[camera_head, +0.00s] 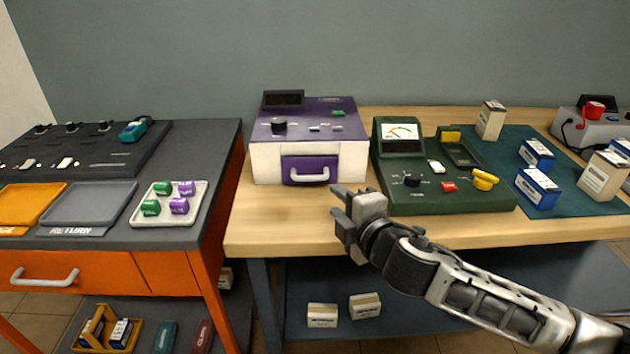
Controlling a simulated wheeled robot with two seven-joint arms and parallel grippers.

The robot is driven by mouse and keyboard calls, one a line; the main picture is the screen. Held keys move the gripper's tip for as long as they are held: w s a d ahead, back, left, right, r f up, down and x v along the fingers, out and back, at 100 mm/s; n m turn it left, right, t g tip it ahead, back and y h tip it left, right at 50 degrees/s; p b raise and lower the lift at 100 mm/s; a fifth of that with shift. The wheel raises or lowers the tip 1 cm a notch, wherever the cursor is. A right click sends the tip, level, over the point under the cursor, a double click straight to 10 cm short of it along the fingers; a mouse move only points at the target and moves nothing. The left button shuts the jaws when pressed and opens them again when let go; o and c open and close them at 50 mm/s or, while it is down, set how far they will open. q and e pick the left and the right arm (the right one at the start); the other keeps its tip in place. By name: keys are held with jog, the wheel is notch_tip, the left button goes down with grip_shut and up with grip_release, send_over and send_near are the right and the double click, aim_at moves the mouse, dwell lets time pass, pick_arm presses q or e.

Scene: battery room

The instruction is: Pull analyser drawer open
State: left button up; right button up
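The analyser (266,163) is a white box with a purple top, standing on the wooden bench. Its purple drawer (291,163) sits in the front face and looks shut. A white bar handle (310,176) is on the drawer front. My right gripper (334,199) is in front of the bench edge, below and a little right of the handle. Its fingers point left and are apart, with nothing between them. It does not touch the handle. My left gripper is not in view.
A green meter unit (450,202) stands right of the analyser. Blue and cream boxes stand on a teal mat (510,147) further right. At left, a dark table holds a white tray (140,219) of green and purple pieces. Bare wood (270,218) lies before the analyser.

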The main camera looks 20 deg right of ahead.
aim_at(311, 179)
jog(key=x, duration=1.1)
jog(key=shift+r, duration=0.1)
grip_shut()
